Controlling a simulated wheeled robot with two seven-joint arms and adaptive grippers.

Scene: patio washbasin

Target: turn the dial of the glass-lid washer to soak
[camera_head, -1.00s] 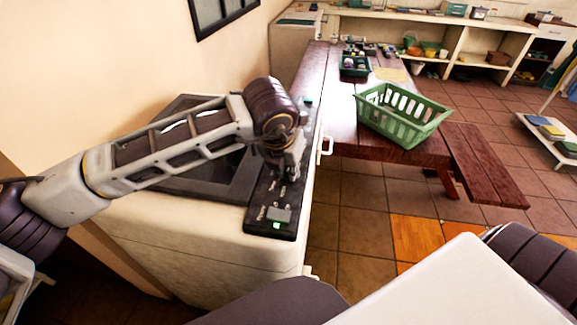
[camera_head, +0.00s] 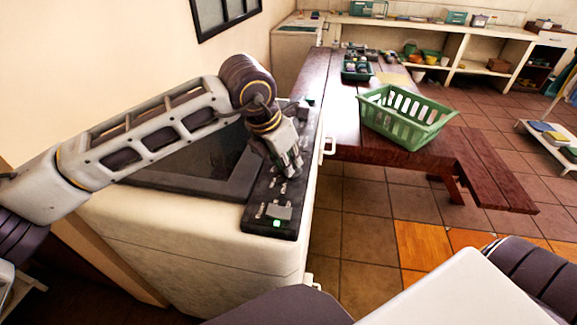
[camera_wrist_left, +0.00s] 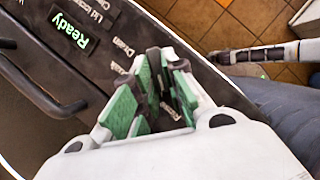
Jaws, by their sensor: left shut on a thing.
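The glass-lid washer (camera_head: 180,232) is a pale cabinet at left, its dark-framed lid (camera_head: 195,188) down. A black control panel (camera_head: 262,212) runs along its right side. My left gripper (camera_head: 291,168) reaches down onto this panel. In the left wrist view its green-padded fingers (camera_wrist_left: 163,88) are closed around the dial, which they hide almost wholly, so its pointer cannot be read. A green "Ready" display (camera_wrist_left: 72,32) and the printed words "Lid locked" and "Drain" show beside them. A pale and dark arm-like part (camera_wrist_left: 270,52) shows at upper right; its jaws cannot be made out.
A dark handle bar (camera_wrist_left: 45,90) lies near the gripper. A green basket (camera_head: 405,118) stands on the red wooden table (camera_head: 345,140) beyond the washer. Shelves (camera_head: 465,50) line the back.

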